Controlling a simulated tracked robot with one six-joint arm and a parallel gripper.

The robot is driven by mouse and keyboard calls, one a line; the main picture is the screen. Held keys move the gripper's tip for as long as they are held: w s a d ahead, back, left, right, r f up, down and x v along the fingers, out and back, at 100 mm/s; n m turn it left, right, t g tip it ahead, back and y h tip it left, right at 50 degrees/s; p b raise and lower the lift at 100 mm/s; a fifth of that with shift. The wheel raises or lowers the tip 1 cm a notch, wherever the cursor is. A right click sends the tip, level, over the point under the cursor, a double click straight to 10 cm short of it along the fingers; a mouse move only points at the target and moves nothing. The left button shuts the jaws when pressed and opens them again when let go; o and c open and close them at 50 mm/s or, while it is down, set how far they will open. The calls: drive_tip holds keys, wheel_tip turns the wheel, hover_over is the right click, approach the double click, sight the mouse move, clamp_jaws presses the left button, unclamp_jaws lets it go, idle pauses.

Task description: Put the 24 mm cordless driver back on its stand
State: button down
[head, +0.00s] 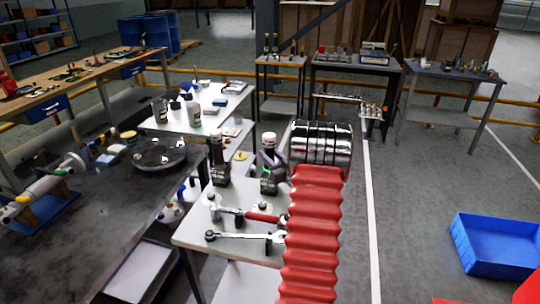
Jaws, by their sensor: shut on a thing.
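A dark cordless driver with a pale top (268,138) is upright at the back right of the pale bench (190,232). My gripper (271,163) reaches in from the right and is shut on this driver around its middle. A small green light shows there. The driver's foot is close to the bench top; I cannot tell whether it touches. A second dark driver (219,162) stands upright just left of it. No size marking is readable on either. My arm and its wrist hide the bench's right side. I cannot make out the stand clearly.
A red-handled tool (255,217) and a wrench (238,236) lie on the bench front. A dark table (80,225) stands close on the left, and a white table (235,98) behind. A blue crate (497,245) is on the floor at right. Floor right of my arm is mostly open.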

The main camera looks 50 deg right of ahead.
drive_tip(key=shift+f, duration=0.45)
idle(0.3)
drive_tip(key=c, duration=1.3)
unclamp_jaws()
drive_tip(key=shift+o, duration=0.4)
drive_tip(key=shift+f, duration=0.1)
drive_tip(key=shift+s, duration=0.1)
drive_tip(key=v, duration=1.3)
drive_tip(key=shift+s, duration=0.35)
drive_tip(key=shift+w+a, duration=0.1)
